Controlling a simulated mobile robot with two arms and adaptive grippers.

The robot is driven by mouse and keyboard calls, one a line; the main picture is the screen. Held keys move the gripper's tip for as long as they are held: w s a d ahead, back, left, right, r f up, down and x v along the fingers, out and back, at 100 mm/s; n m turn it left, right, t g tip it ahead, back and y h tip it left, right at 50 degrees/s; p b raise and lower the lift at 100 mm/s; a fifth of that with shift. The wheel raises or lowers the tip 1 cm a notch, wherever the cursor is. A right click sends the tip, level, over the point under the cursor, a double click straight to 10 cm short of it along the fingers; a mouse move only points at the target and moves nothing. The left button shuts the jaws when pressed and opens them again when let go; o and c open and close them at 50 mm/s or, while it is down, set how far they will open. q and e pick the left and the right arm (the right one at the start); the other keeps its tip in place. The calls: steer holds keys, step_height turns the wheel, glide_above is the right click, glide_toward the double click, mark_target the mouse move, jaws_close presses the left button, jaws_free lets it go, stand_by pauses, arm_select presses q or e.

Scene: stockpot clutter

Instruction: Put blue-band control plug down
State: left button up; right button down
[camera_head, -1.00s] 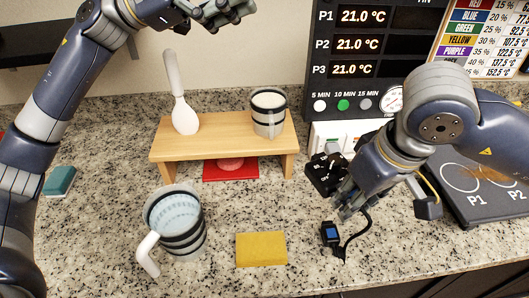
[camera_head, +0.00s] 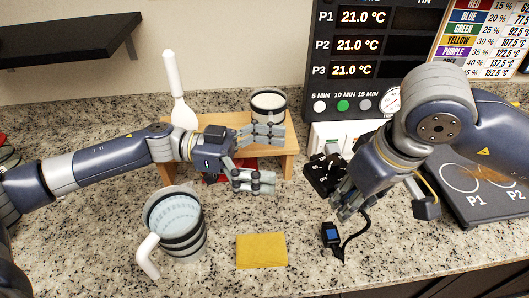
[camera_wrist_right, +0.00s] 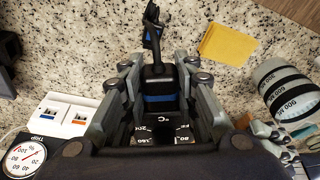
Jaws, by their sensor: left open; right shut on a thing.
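The blue-band control plug (camera_wrist_right: 158,82) is a black block with a blue band, seen between the fingers of my right gripper (camera_wrist_right: 160,92) in the right wrist view. My right gripper (camera_head: 346,206) is shut on it, low over the counter, and mostly hides it in the head view. Whether the plug touches the counter cannot be told. A black cable (camera_head: 362,230) runs to a small black piece with a blue face (camera_head: 331,233) in front. My left gripper (camera_head: 268,157) is open and empty, in front of the wooden shelf.
The wooden shelf (camera_head: 290,143) carries a banded cup (camera_head: 268,106) and a white spatula (camera_head: 174,85). A banded jug (camera_head: 180,235) and a yellow sponge (camera_head: 261,250) stand in front. A control panel (camera_head: 350,70) is behind; a hotplate (camera_head: 470,195) is at right.

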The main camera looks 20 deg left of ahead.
mark_target(324, 163)
arm_select(q)
steer(key=d, duration=0.9)
steer(key=shift+w+d, duration=0.35)
